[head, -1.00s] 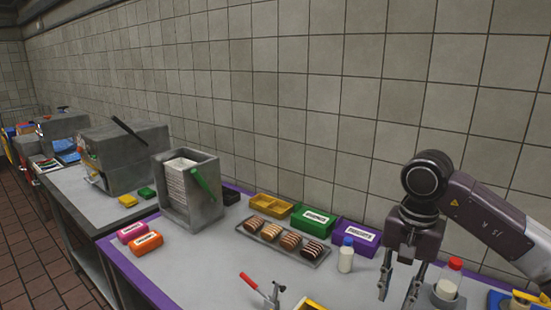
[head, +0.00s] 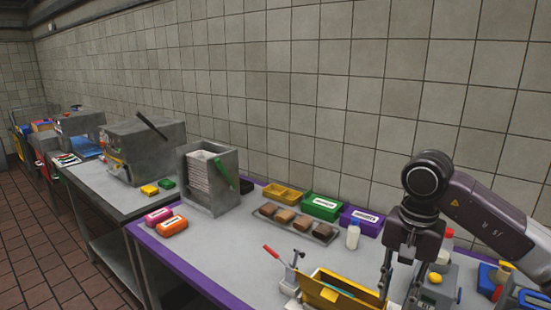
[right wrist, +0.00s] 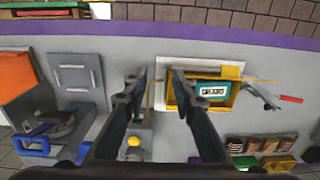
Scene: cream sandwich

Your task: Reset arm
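My right gripper (head: 399,292) hangs over the right part of the purple-edged table (head: 190,266), fingers pointing down and apart. In the right wrist view its two fingers (right wrist: 158,82) are spread with nothing between them. A yellow box (head: 336,291) stands on the table just left of the fingers in the head view. It also shows in the right wrist view (right wrist: 234,98), with a teal label inside. My left gripper is in neither view.
A tray of pastries (head: 296,224), green (head: 322,207) and purple (head: 359,220) boxes and a white bottle (head: 353,236) stand behind. A red-handled tool (head: 272,251) is left of the yellow box.

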